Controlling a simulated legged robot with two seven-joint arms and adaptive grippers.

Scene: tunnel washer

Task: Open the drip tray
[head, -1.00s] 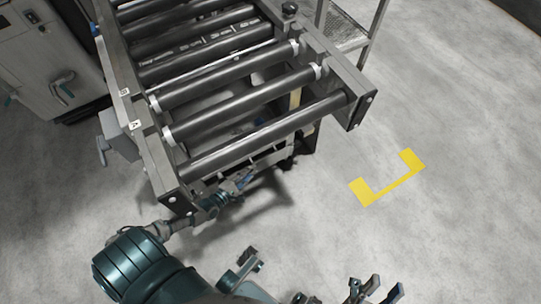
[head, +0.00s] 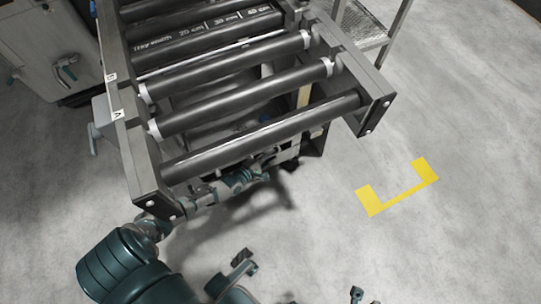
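The drip tray is hard to make out. A pale grey edge (head: 289,154) shows low under the front roller of the conveyor and may be its front; the rest is hidden by rollers and frame. My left arm comes in from the lower left and passes below the conveyor's near left corner. My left gripper (head: 262,164) is just under the front roller, beside that grey edge. Its fingers are small and partly covered, so I cannot tell whether they touch it or are shut. Only small tips of my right gripper (head: 358,294) show at the bottom edge, far from the conveyor.
The roller conveyor (head: 140,155) has thick side rails and dark rollers just above my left gripper. A grey cabinet (head: 45,45) stands at upper left and a metal rack (head: 362,25) at upper right. The floor on the right is clear, with a yellow marking (head: 403,194).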

